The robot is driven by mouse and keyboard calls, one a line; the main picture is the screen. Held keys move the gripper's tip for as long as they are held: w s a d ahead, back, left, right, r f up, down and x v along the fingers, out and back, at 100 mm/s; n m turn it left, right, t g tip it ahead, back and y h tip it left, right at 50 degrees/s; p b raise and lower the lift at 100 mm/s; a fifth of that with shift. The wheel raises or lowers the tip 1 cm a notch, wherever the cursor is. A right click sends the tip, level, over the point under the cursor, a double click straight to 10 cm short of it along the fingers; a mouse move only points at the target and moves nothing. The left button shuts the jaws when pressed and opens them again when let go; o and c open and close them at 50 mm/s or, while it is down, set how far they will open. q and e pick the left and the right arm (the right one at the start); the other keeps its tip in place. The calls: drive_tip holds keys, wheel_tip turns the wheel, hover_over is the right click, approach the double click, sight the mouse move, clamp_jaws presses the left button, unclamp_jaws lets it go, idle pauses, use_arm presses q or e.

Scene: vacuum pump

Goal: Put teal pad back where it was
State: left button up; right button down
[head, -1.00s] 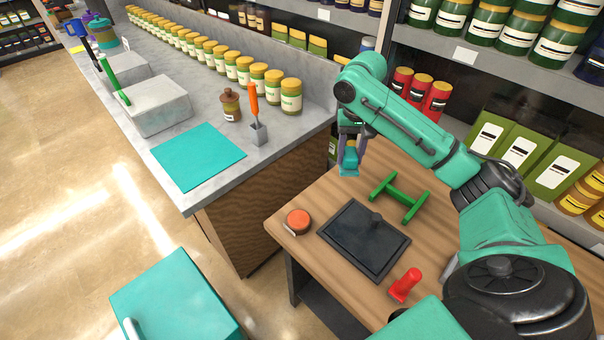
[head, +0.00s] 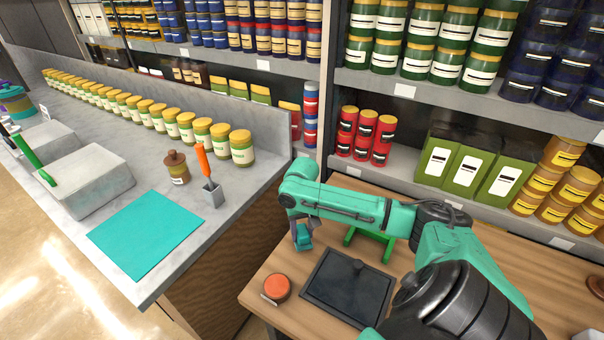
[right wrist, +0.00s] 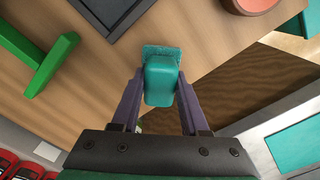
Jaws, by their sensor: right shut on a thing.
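A small teal pad (head: 304,242) with a narrower upper block is held in my right gripper (head: 302,228), over the left rear part of the wooden table. In the right wrist view the pad (right wrist: 161,78) sits between the two fingers of the gripper (right wrist: 160,90), which are shut on its block. Its wider flat end points away from the wrist, near the table's edge. I cannot tell how high it is above the wood. A flat teal mat (head: 145,232) lies on the grey counter. My left gripper is not in view.
On the wooden table (head: 262,312) are a dark knobbed tray (head: 345,290), an orange-red disc (head: 277,287) and a green H-shaped frame (head: 372,240), partly behind my arm. The counter holds an orange-handled tool (head: 205,165), a brown jar (head: 177,168) and yellow-lidded jars. Shelves stand behind.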

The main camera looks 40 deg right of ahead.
sight(303, 231)
drive_tip(key=shift+s+f, duration=0.15)
drive_tip(key=shift+f, duration=1)
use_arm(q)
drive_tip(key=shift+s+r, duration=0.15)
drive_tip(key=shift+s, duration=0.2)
use_arm(e)
drive_tip(key=shift+f, duration=0.1)
drive_tip(key=shift+c, duration=2.1)
unclamp_jaws()
wheel_tip(303, 231, up, 12)
drive_tip(key=shift+r+b, duration=0.15)
drive_tip(key=shift+b, duration=0.6)
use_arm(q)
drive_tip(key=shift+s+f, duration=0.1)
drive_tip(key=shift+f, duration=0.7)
